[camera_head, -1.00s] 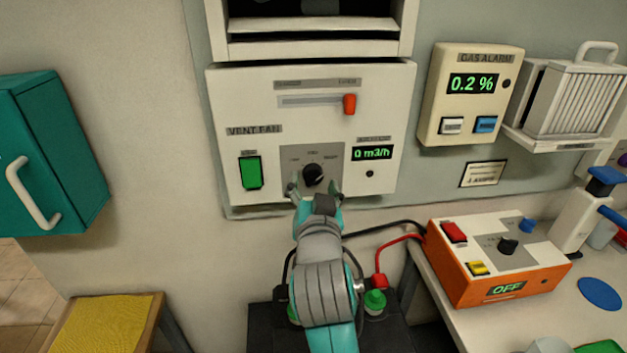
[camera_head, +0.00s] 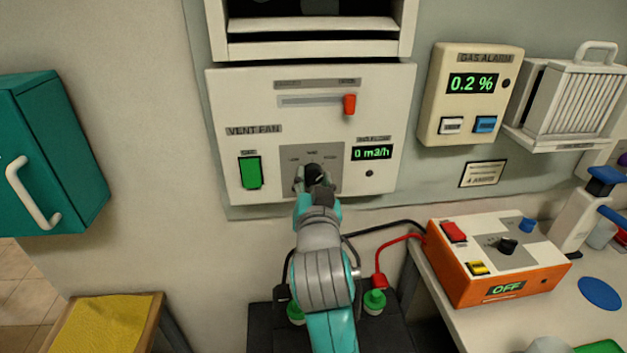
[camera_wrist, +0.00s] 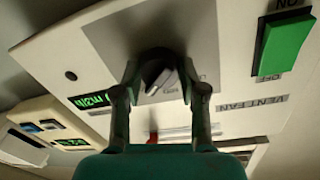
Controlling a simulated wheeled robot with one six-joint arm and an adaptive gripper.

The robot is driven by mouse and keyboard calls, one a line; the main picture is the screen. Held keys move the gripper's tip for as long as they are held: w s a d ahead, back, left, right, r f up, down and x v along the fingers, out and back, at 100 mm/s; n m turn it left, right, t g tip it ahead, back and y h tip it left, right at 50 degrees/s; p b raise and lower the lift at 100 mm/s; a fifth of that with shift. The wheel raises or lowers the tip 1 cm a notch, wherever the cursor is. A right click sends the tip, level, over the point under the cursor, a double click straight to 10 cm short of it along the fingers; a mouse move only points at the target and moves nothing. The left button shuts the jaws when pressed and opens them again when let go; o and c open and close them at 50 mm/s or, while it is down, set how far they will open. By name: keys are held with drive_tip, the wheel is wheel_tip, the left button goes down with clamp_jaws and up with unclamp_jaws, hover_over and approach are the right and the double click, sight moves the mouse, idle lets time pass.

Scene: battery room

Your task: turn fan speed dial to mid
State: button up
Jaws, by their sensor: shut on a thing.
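The fan speed dial (camera_head: 313,172) is a black knob on a grey plate (camera_head: 331,153) low on the white VENT FAN panel (camera_head: 222,101). Printed marks sit above the dial; they are too small to read surely. My gripper (camera_head: 314,184) is at the dial and shut on it, hiding part of it. In the wrist view the dial (camera_wrist: 158,72) with its pale pointer sits between the two fingers (camera_wrist: 160,92). The airflow display (camera_head: 372,153) reads 0 m3/h. A green switch (camera_head: 250,172) is left of the dial.
A slider with an orange-red knob (camera_head: 349,104) is above the dial. The gas alarm (camera_head: 470,95) is to the right. An orange box (camera_head: 500,262) stands on the bench below. Black and red cables run below the panel. A teal cabinet (camera_head: 60,150) hangs at left.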

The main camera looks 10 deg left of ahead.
drive_tip(key=shift+n, duration=0.3)
drive_tip(key=n, duration=0.4)
drive_tip(key=shift+f+n, duration=0.1)
drive_tip(key=shift+n, duration=0.2)
drive_tip(key=shift+n+t, duration=0.3)
drive_tip(key=shift+n, duration=2)
drive_tip(key=o, duration=1.1)
drive_tip(key=shift+o, duration=0.2)
drive_tip(key=v, duration=1.2)
drive_tip(key=shift+d, duration=0.2)
